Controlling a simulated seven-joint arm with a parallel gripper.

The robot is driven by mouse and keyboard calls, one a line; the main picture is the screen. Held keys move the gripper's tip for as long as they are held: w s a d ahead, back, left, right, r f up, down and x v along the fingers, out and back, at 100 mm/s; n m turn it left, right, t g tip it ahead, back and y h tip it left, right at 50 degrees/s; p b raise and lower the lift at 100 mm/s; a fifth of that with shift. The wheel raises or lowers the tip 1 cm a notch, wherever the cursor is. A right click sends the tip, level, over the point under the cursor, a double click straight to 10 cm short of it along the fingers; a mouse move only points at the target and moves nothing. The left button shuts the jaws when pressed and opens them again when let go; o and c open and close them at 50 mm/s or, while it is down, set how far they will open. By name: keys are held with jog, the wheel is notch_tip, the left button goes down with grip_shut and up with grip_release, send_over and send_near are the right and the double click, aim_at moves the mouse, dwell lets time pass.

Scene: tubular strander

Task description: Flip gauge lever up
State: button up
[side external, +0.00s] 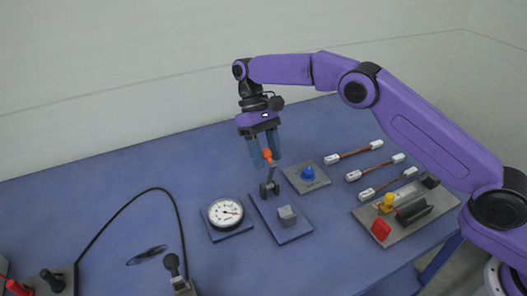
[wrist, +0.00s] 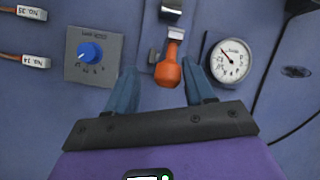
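A lever with an orange knob (side external: 267,154) stands on a grey-blue plate (side external: 267,215). It rises from a dark bracket (side external: 269,188) and looks roughly upright, leaning slightly. A white dial gauge (side external: 225,212) lies to the left of that plate; it also shows in the wrist view (wrist: 230,60). My gripper (side external: 266,163) points down over the lever. In the wrist view, my gripper (wrist: 160,76) has its blue fingers apart, one on each side of the orange knob (wrist: 168,72). Gaps show between the knob and both fingers.
A grey block (side external: 288,215) sits on the lever's plate. A blue dial knob (side external: 308,173) on its own plate is to the right. White-ended cables (side external: 354,153) and a fixture with red and yellow parts (side external: 405,212) lie farther right. A black cable (side external: 130,204) curves at left.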

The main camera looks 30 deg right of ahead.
aim_at(267, 149)
jog(key=shift+s+a+r, duration=0.1)
jog(key=shift+a+r, duration=0.15)
notch_tip(267, 149, up, 3)
jog(key=shift+d+f, duration=0.1)
jog(key=shift+f, duration=0.05)
jog(key=shift+s+d+r, duration=0.1)
jog(key=shift+s+r, duration=0.05)
jog(key=shift+r, duration=0.2)
jog(key=s+d+r, duration=0.6)
jog(key=s+r, duration=0.3)
jog(key=s, duration=0.3)
jog(key=shift+d+r, duration=0.15)
jog(key=shift+d, duration=0.1)
jog(key=s+d+f+n+t, duration=0.3)
jog(key=s+d, duration=0.5)
jog(key=s, duration=0.3)
jog(key=s+d+f+n+t, duration=0.3)
jog(key=s+d, duration=0.4)
jog(key=s, duration=0.4)
jog(key=shift+s+d+f+n+y, duration=0.3)
jog(key=shift+d+f+n+y, duration=0.15)
jog(key=shift+n, duration=0.65)
